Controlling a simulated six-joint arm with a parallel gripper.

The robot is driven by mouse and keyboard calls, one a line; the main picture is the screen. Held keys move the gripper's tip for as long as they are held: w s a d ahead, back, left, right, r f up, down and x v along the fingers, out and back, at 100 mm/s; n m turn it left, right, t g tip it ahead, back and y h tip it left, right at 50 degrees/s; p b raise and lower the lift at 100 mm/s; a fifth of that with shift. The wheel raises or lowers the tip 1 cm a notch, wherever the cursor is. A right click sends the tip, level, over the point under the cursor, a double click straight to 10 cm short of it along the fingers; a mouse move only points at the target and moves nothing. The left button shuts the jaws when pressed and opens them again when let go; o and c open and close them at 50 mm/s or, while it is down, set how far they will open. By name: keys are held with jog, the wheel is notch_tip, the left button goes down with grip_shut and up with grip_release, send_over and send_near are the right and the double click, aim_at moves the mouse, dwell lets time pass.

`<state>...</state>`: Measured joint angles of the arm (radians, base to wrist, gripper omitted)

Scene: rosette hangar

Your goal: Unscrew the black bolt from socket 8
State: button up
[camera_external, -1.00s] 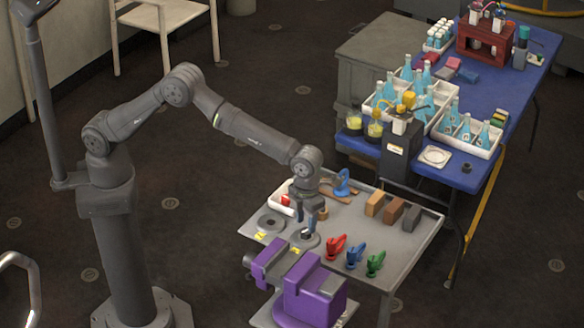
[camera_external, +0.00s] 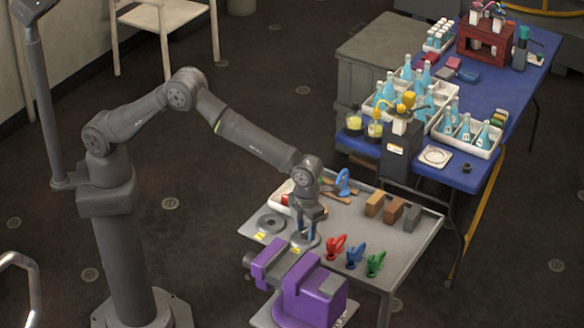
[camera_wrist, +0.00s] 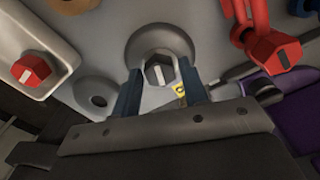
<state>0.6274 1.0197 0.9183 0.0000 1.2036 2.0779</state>
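The black bolt (camera_wrist: 159,72) has a hex head with a pale stripe and sits in a round grey socket (camera_wrist: 160,38) in the wrist view. A yellow tag (camera_wrist: 179,91) lies beside this socket; its number is too small to read. My gripper (camera_wrist: 160,80) points down over the bolt, with one blue finger on either side of its head. The fingers look open, with a narrow gap to the head; contact is hard to judge. In the external view my gripper (camera_external: 306,237) is low at the socket (camera_external: 304,246) and hides the bolt.
A second, empty socket (camera_external: 270,222) is to the left. A white tray (camera_wrist: 62,48) holds a red bolt (camera_wrist: 32,70). Red, blue and green clamps (camera_external: 355,255) stand to the right, and a purple vise (camera_external: 312,296) stands in front. Blocks (camera_external: 393,210) are at the back right.

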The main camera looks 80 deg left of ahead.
grip_shut()
jog(key=n, duration=0.7)
jog(key=shift+n, duration=1.4)
jog(key=n, duration=0.3)
jog(key=shift+n, duration=0.4)
jog(key=n, duration=0.4)
jog(key=shift+r, duration=0.1)
jog(key=shift+n, duration=1)
